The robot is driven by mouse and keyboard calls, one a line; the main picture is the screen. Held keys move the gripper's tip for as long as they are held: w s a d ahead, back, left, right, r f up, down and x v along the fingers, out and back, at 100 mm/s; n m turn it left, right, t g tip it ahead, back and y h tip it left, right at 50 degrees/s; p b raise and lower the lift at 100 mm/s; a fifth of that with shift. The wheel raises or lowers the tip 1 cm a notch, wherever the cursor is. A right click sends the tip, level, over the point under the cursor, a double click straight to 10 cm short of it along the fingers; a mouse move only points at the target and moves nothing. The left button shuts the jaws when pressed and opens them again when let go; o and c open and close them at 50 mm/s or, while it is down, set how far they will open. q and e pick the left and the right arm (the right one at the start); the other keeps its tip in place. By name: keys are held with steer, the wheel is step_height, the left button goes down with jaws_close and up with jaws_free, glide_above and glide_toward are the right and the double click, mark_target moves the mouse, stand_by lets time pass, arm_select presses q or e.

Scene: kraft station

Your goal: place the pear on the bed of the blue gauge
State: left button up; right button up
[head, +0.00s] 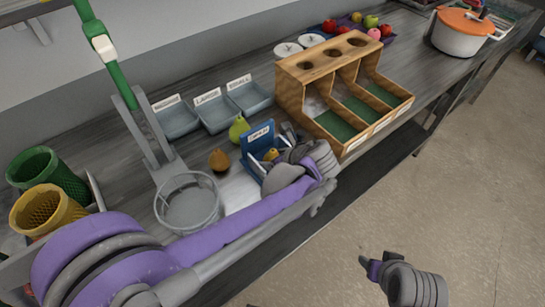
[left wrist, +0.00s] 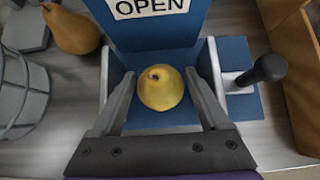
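The blue gauge (head: 258,137) stands on the bench with an upright plate marked OPEN (left wrist: 150,30). A yellow pear (left wrist: 160,88) is over its blue bed, stem toward the wrist camera; the pear also shows in the head view (head: 270,155). My left gripper (left wrist: 160,75) is around this pear, one finger on each side, with a narrow gap showing at both sides, so it looks open. Whether the pear's underside touches the bed is hidden. My right gripper (head: 376,259) is over the floor, far from the gauge, empty and apparently open.
A brown pear (head: 218,160) and a green pear (head: 238,128) stand left of the gauge. A grey basket (head: 188,205) is nearby. Labelled trays (head: 215,115) lie behind. A wooden divided box (head: 297,90) stands close on the right. A dark-knobbed lever (left wrist: 268,68) adjoins the gauge.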

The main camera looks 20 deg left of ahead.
arm_select(q)
steer(key=shift+r, duration=0.25)
steer(key=v, duration=1.2)
steer(key=shift+f+p, duration=0.1)
steer(key=shift+p, duration=0.2)
